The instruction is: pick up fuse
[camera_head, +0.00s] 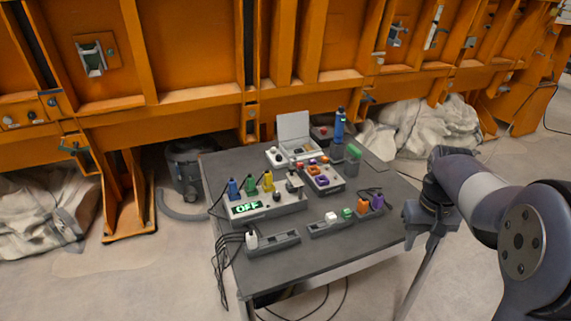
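No part here can be told for sure as the fuse. A small white box with a raised lid (293,126) stands at the back of the grey table, with small items inside too small to make out. A grey block with orange and purple pieces (324,178) is in front of it. My gripper (421,243) hangs at the table's right edge, pointing down, apart from these things. Its fingers look spread with nothing between them.
The grey table (315,257) holds a box with an "OFF" display (248,208), front trays with white (331,217), green, orange and purple plugs, and a blue tool (339,126) upright. Cables hang off its left side. An orange steel structure (200,60) stands behind.

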